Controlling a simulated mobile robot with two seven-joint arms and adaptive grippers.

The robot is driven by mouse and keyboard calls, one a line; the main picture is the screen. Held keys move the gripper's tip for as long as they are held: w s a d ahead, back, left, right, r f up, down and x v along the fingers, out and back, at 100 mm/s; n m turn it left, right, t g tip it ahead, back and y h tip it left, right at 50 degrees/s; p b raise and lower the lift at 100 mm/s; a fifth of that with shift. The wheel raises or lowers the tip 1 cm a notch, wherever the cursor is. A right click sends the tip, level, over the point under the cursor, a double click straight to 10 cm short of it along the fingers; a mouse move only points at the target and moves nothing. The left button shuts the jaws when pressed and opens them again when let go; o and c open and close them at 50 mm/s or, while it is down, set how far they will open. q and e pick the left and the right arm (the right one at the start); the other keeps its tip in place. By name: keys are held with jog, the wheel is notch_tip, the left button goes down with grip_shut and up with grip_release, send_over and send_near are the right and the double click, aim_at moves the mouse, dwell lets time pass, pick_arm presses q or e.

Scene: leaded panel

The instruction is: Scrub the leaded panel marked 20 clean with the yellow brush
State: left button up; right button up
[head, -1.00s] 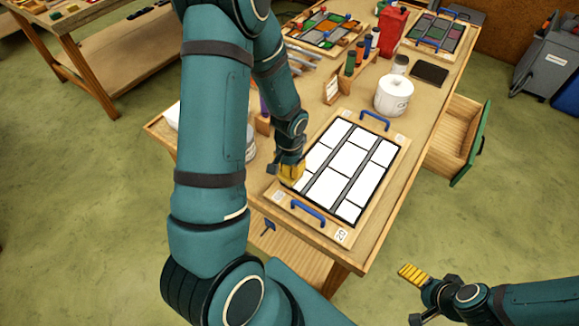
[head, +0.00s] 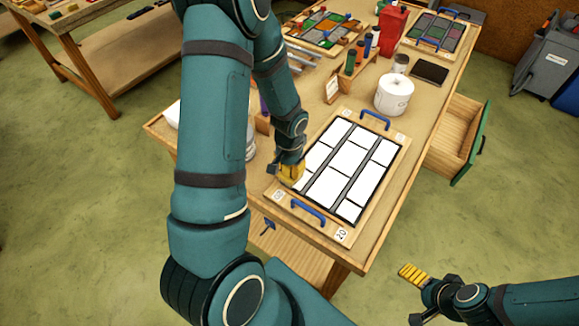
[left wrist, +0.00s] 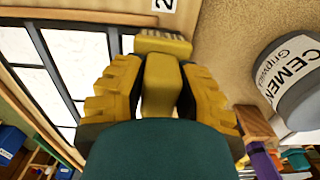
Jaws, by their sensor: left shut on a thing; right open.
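The leaded panel marked 20 (head: 327,188) lies in a wooden frame on the bench, with white panes, dark lead lines and a blue handle at each end. It also shows in the left wrist view (left wrist: 75,50). My left gripper (head: 289,172) is at the panel's left edge, near its front corner. It is shut on the yellow brush (left wrist: 163,75), whose block shows between the fingers. My right gripper (head: 413,274) is open and empty, over the floor beyond the bench's front right.
A white roll (head: 394,95) stands behind the panel. A cement tub (left wrist: 290,80) stands close to my left gripper. Bottles in a rack (head: 358,55), a red container (head: 391,32) and other panels (head: 441,33) are farther back. An open drawer (head: 456,140) juts out right.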

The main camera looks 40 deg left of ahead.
pick_arm(q)
jog(key=shift+f, duration=0.2)
dwell(0.6)
jog(key=shift+d, duration=0.1)
jog(key=shift+d+b, duration=0.45)
jog(key=shift+d, duration=0.95)
jog(key=shift+d+b, duration=0.1)
jog(key=shift+b, duration=0.2)
jog(key=shift+w+d+b, duration=0.15)
jog(key=shift+d+b, duration=0.25)
jog(key=shift+d, duration=1)
jog(key=shift+d, duration=0.1)
jog(key=shift+w+d, duration=0.1)
jog(key=shift+d, duration=0.45)
jog(key=shift+d+b, duration=0.4)
jog(key=shift+d, duration=0.5)
